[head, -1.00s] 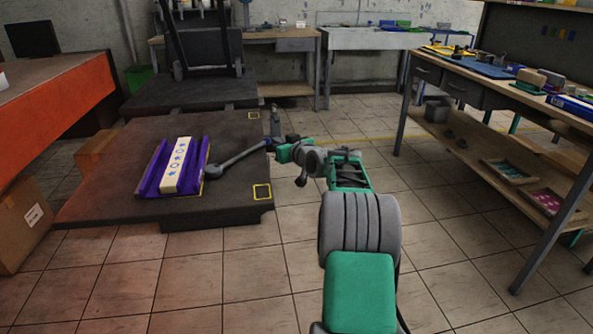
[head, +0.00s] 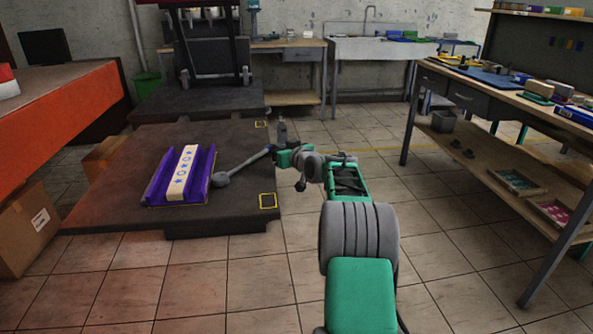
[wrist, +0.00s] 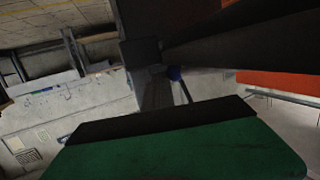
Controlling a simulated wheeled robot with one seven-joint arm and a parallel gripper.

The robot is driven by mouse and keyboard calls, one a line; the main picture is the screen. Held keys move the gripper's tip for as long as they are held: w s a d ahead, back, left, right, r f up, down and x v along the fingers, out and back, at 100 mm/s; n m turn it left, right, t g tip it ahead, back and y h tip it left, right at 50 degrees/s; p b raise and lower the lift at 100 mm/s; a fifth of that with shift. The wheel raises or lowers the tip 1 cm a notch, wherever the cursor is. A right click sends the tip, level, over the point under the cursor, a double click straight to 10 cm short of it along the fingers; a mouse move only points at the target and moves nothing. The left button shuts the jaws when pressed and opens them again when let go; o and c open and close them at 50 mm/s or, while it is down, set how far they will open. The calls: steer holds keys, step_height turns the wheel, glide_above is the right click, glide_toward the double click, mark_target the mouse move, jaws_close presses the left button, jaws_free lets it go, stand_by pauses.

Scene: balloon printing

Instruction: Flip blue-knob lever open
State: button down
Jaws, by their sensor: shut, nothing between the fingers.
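The grey lever (head: 243,166) has a round base on the dark platform and slopes up to the right toward my gripper (head: 275,146). In the head view its upper end is close to the dark fingers, and the small picture hides whether they touch. The blue knob (wrist: 174,73) shows in the wrist view, partly covered by dark parts beside it. My gripper is shut and empty, at the lever's upper end. A purple holder (head: 158,186) with a cream, star-patterned strip (head: 181,176) lies left of the lever base.
The dark platform (head: 110,205) spreads below the lever, with a black machine frame (head: 212,65) behind. An orange-sided counter (head: 60,120) stands left, and a workbench (head: 535,100) with a lower shelf stands right.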

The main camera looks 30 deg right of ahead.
steer(key=s+d+r, duration=0.1)
steer(key=s+d, duration=0.2)
steer(key=s, duration=0.2)
steer(key=s+d+r+p, duration=0.1)
steer(key=s+d, duration=0.3)
steer(key=s, duration=0.2)
steer(key=shift+s+r, duration=0.3)
